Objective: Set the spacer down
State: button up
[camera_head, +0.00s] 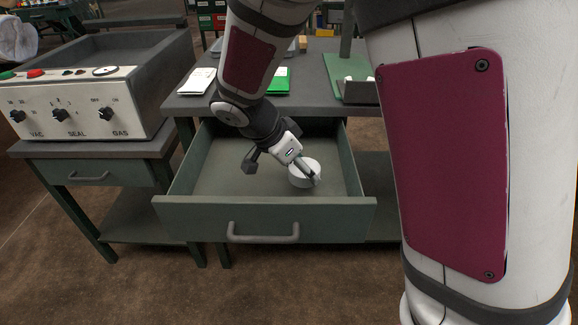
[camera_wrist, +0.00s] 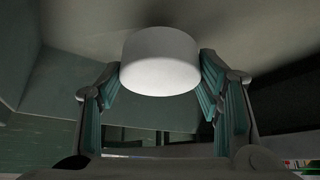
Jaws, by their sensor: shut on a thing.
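The spacer is a short white cylinder (camera_head: 302,176), seen inside the open green drawer (camera_head: 264,217), toward its right side. In the wrist view the spacer (camera_wrist: 160,62) sits between the two fingers. My gripper (camera_head: 308,169) reaches down into the drawer and is shut on the spacer. In the wrist view the gripper (camera_wrist: 160,85) has a finger at each side of the spacer. I cannot tell whether the spacer's underside touches the drawer floor.
The drawer is pulled out below a dark workbench top (camera_head: 310,72); its floor left of the spacer is bare. Papers (camera_head: 197,81) and a green folder (camera_head: 278,82) lie on the bench. A sealing machine (camera_head: 85,100) stands on a table to the left.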

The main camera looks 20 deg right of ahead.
aim_at(301, 179)
jog(key=shift+f+b, duration=0.45)
jog(key=shift+f, duration=1.35)
jog(key=shift+f, duration=0.15)
jog(key=o, duration=1.4)
